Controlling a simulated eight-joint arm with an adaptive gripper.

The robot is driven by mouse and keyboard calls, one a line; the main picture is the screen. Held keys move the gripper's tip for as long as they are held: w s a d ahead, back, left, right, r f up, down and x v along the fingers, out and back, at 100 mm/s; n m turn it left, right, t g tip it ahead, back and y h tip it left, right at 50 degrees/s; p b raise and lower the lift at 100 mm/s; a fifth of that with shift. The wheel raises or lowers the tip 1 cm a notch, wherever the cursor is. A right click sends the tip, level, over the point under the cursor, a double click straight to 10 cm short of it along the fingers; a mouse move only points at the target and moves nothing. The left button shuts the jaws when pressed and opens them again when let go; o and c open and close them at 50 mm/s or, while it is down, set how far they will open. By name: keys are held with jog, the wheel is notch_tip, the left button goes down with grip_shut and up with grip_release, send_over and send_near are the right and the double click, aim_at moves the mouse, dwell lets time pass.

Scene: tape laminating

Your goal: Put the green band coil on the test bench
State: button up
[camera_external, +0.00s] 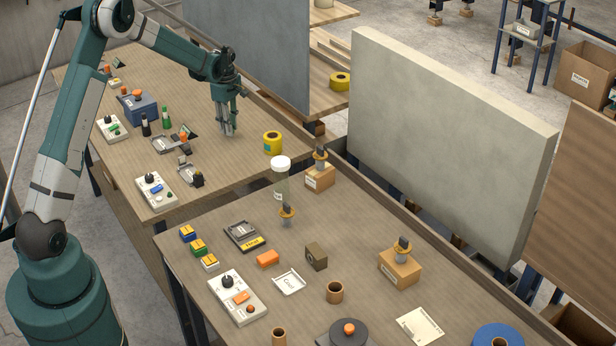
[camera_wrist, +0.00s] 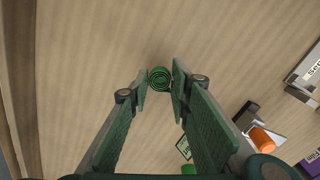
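The green band coil (camera_wrist: 160,79) shows in the wrist view as a small ringed green disc between my fingertips, against the wooden bench top. In the outside view I cannot make it out. My gripper (camera_external: 228,132) points straight down over the right side of the far-left bench (camera_external: 200,155). In the wrist view my gripper (camera_wrist: 159,82) has its two green fingers apart, one on each side of the coil; whether they touch it is unclear. I cannot tell which of the two benches is the test bench; the nearer one (camera_external: 365,300) carries several parts.
A yellow tape roll (camera_external: 272,142) stands right of my gripper. A grey panel (camera_external: 445,135) rises behind.

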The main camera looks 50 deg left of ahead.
jog(key=shift+f, duration=0.7)
jog(key=shift+f, duration=0.15)
jog(key=o, duration=0.6)
notch_tip(320, 180, up, 12)
jog(key=shift+r+p, duration=0.2)
jog(key=shift+p, duration=0.1)
dwell(0.6)
